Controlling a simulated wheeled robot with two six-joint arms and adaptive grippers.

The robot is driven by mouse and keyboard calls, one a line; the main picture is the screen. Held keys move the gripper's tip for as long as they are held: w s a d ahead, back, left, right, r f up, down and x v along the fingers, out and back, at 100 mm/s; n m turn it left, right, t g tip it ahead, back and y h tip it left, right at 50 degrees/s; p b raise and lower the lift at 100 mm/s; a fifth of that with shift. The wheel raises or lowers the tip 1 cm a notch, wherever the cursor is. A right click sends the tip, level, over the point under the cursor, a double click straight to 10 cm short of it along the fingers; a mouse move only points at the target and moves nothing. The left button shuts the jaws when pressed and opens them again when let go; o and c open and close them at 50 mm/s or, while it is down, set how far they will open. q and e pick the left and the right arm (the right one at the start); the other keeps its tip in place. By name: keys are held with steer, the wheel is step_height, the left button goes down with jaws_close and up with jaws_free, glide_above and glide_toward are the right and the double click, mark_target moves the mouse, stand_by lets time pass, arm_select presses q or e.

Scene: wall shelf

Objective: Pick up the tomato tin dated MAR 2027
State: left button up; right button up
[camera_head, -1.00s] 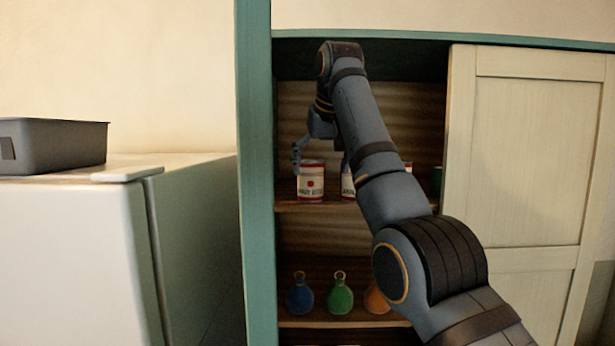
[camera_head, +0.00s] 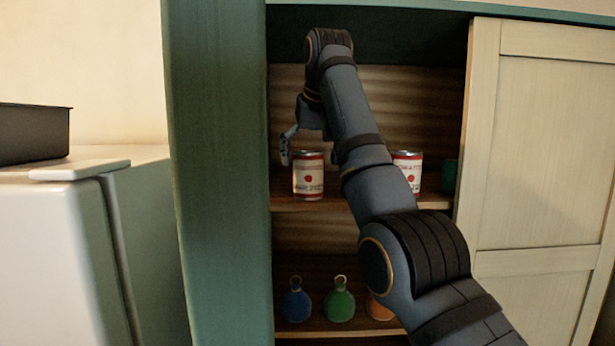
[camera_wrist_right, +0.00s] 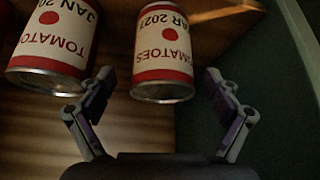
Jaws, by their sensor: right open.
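A tomato tin, white with red bands and a red dot, stands upright at the left of the upper shelf in the head view (camera_head: 308,176). In the right wrist view it appears upside down (camera_wrist_right: 163,50); its label reads "AR 2027", the first letter out of sight. My right gripper (camera_wrist_right: 158,82) is open and empty, one finger on each side of this tin's near end. In the head view the right gripper (camera_head: 308,150) is partly hidden by its own arm. A second tin, marked JAN, stands beside it in the wrist view (camera_wrist_right: 55,45). My left gripper is out of view.
Another red-and-white tin (camera_head: 407,172) stands right of my arm, near a green item (camera_head: 449,176). Blue (camera_head: 296,304), green (camera_head: 339,303) and orange (camera_head: 379,309) flasks stand below. A green post (camera_head: 218,180) bounds the left; a sliding door (camera_head: 540,150) covers the right.

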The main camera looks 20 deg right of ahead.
mark_target(308, 169)
steer(key=shift+w+a+f+p, duration=0.15)
steer(key=shift+w+f+p, duration=0.2)
steer(key=shift+f+p, duration=0.45)
steer(key=shift+p+x, duration=0.3)
steer(key=shift+x, duration=0.5)
steer(key=shift+f, duration=0.15)
steer(key=shift+s, duration=0.1)
steer(key=c, duration=1.5)
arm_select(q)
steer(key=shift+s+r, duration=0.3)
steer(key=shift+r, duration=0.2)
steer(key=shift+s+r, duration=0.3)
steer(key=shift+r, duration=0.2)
arm_select(e)
steer(key=shift+c, duration=0.5)
